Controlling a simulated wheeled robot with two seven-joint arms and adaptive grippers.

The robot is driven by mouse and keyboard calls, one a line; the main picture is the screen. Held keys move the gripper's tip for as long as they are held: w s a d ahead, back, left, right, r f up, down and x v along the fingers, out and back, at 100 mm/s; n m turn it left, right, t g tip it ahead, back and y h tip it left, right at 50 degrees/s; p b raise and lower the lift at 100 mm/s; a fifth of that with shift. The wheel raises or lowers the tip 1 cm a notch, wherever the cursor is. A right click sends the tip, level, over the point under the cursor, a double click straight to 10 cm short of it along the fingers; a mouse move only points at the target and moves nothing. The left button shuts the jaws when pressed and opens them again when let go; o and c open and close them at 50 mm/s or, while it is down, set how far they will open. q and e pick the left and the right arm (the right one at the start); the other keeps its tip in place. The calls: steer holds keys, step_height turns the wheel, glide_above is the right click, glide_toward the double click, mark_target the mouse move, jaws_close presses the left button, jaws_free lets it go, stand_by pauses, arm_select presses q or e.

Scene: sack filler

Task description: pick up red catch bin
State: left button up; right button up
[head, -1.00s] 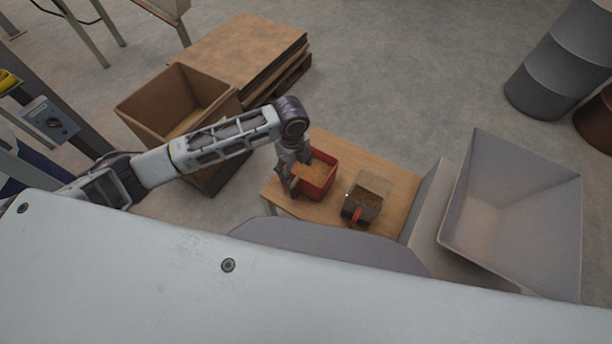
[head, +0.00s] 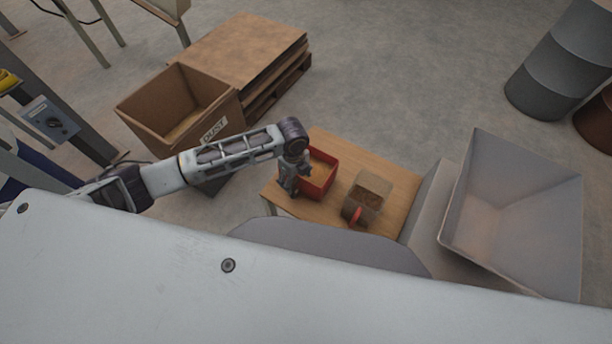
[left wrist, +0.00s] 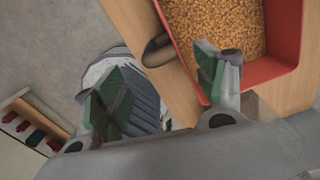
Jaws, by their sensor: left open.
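The red catch bin (head: 321,184) stands on the small wooden table in the head view, with golden grain in it. It also fills the upper right of the left wrist view (left wrist: 286,32), where a dark handle (left wrist: 158,50) sticks out from its left side. My left gripper (head: 288,186) is at the bin's left side in the head view. In the left wrist view the left gripper (left wrist: 160,88) has its green-padded fingers spread, one overlapping the bin's near corner and the other left of the handle. Nothing is held. My right gripper is not in view.
A box-shaped scoop with a red handle (head: 370,190) sits right of the bin on the wooden table (head: 400,180). A grey hopper (head: 520,205) stands at the right. A cardboard box marked DUST (head: 165,105) and stacked boards (head: 240,50) lie at the back left.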

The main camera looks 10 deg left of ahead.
mark_target(295, 183)
arm_select(q)
steer(key=shift+f, duration=0.75)
steer(key=shift+w+a+f, duration=0.1)
steer(key=shift+a+f, duration=0.05)
steer(key=shift+f, duration=1.15)
steer(key=shift+w+a+f, duration=0.1)
steer(key=shift+f, duration=1.2)
steer(key=c, duration=1.4)
steer(key=shift+r, duration=0.1)
steer(key=shift+r, duration=4.95)
